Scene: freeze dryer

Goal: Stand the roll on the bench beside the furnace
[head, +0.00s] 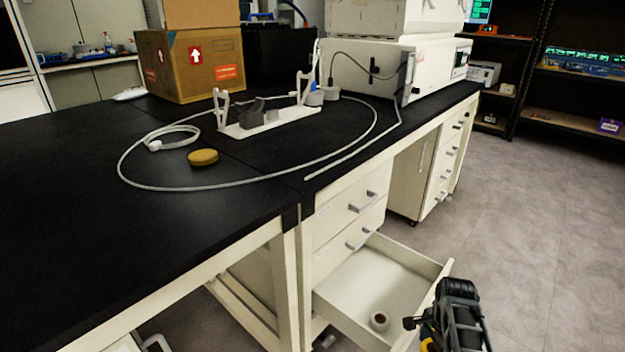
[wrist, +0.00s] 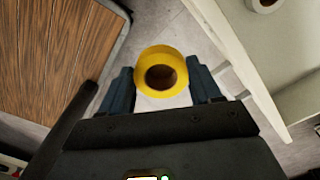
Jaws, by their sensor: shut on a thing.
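A yellow roll (wrist: 160,54) with a dark brown core hole is held between the two fingers of my gripper (wrist: 162,88) in the wrist view. In the head view only a small yellow patch (head: 428,345) shows beside my gripper (head: 452,318), low at the right, next to the open drawer and below bench height. The black-topped bench (head: 80,200) is to the left. White box-shaped machines (head: 350,72) stand at its back right; one of these may be the furnace, but I cannot tell which.
The open drawer (head: 350,290) juts out below the bench, with a white roll (head: 380,321) inside. A looped pale hose (head: 250,183), a yellow-brown disc (head: 203,157) and a white stand (head: 265,124) occupy the bench top. Its front left is clear. A cardboard box (head: 190,62) stands behind.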

